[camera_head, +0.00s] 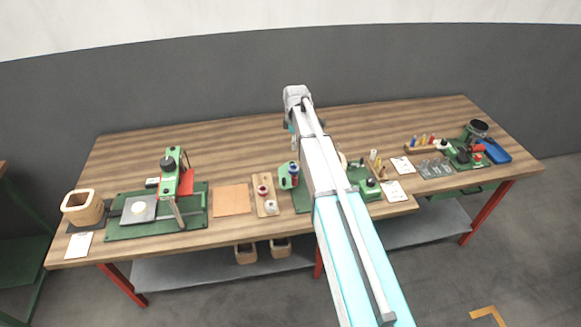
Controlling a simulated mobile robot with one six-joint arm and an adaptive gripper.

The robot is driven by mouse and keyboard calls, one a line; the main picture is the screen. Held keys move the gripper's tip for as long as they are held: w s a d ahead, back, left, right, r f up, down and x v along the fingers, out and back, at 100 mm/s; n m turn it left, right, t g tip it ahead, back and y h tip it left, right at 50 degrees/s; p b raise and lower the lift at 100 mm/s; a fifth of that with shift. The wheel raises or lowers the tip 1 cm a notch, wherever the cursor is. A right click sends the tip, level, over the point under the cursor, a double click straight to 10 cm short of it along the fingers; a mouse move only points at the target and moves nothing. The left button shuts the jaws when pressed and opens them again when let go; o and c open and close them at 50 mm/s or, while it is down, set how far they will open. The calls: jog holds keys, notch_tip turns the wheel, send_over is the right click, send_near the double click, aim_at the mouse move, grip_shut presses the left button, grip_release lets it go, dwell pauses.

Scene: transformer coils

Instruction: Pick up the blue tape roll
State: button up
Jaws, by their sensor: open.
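I cannot make out a blue tape roll for certain. A small blue and red piece (295,174) stands at a green fixture just left of my arm, too small to tell whether it is the roll. A wooden board (267,198) to its left carries a red roll and a whitish roll. My arm reaches across the table's middle and hides part of it. My gripper (294,145) hangs below the wrist, above the table behind the blue and red piece. It is open and appears empty; its fingertips are small and partly hidden.
A green press (172,188) and a wooden cup (83,207) stand at left, near an orange-brown mat (232,200). At right are a peg rack (428,146), white cards, a green winder and a blue tray (497,153). The table's back is mostly clear.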

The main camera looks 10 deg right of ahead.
dwell(0.4)
jog(key=b, duration=0.9)
send_over(294, 169)
notch_tip(294, 169, down, 9)
jog(key=shift+w+d+r, duration=0.15)
jog(key=shift+r, duration=0.05)
jog(key=f+b, duration=0.3)
jog(key=shift+a+f, duration=0.25)
jog(key=shift+a, duration=0.05)
jog(key=shift+f+b, duration=0.85)
jog(key=shift+b, duration=0.1)
jog(key=c, duration=1)
